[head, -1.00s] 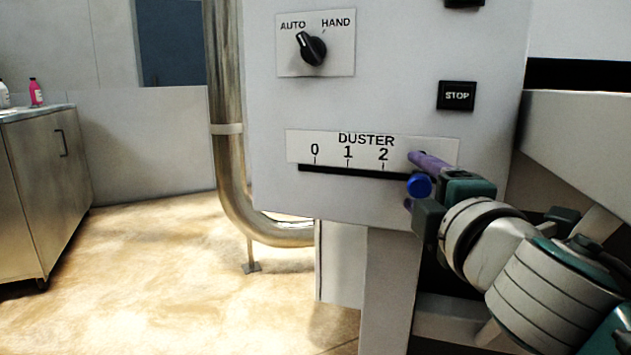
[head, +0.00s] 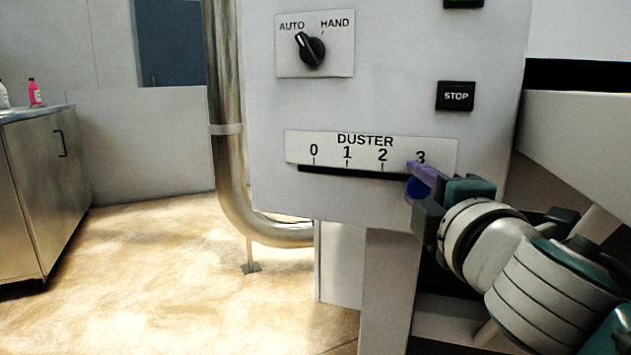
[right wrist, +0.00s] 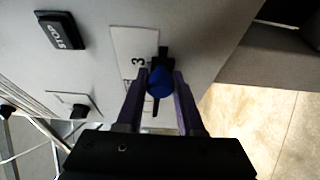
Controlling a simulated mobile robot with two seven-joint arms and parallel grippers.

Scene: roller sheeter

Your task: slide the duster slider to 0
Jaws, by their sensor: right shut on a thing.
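The duster slider's blue knob (head: 416,187) sits at the right end of its black slot (head: 350,173), below the mark 3. The white DUSTER scale plate (head: 330,150) above the slot reads 0, 1, 2, 3 from left to right. My right gripper (head: 420,184) is shut on the blue knob, and its purple fingers partly hide it in the head view. In the right wrist view the knob (right wrist: 160,83) lies between the two purple fingers of the gripper (right wrist: 161,85). My left gripper is not in view.
Above the scale are a black STOP button (head: 456,96) and an AUTO/HAND rotary switch (head: 311,48). A metal pipe (head: 229,130) runs down the panel's left side. The panel front left of my gripper, along the slot, is clear.

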